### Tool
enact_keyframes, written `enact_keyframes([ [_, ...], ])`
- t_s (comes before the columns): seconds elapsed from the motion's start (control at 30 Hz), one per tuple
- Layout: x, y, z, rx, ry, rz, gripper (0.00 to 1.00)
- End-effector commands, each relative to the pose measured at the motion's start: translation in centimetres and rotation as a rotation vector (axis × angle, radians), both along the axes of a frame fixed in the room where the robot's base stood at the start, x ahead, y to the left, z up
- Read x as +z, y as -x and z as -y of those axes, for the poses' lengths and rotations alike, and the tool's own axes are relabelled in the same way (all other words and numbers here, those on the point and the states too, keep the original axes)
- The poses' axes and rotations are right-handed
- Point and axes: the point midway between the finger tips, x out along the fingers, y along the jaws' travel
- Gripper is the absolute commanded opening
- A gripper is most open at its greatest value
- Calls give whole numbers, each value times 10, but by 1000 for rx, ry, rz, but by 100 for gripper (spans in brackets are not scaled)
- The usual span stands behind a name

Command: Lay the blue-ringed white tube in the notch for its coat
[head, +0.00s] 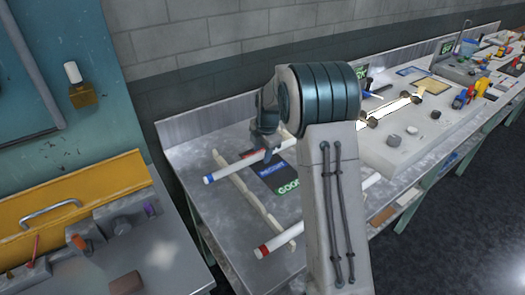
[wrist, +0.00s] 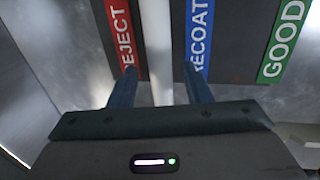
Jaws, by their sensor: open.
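The blue-ringed white tube (head: 228,170) lies across the far part of a pale notched rail (head: 235,182) in the head view, its blue ring near the left end. My gripper (head: 268,152) is over its right part, which my arm partly hides. In the wrist view, a white tube (wrist: 156,45) runs between the two open fingertips of my gripper (wrist: 160,80), with gaps on both sides; its ring is not visible there. It passes between the red REJECT label (wrist: 121,35) and the blue RECOAT label (wrist: 199,40). The green GOOD label (wrist: 285,40) is to the right.
A red-ringed white tube (head: 285,238) lies across the rail's near end, partly behind my arm. A glowing tube (head: 393,108) rests on supports on a grey block (head: 425,150) at right. A teal board with a yellow-edged bench (head: 75,205) stands at left.

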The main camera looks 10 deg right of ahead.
Motion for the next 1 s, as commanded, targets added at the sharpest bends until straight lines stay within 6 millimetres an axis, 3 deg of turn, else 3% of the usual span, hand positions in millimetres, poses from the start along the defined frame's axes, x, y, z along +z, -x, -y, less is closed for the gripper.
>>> enact_keyframes([
  [0.17,24,2,2,0,0,5,44],
  [0.5,98,16,7,0,0,4,44],
  [0.77,125,23,9,-7,-1,1,44],
  [0.87,133,33,8,-63,-8,0,44],
  [1.0,147,69,5,-274,-36,-4,44],
])
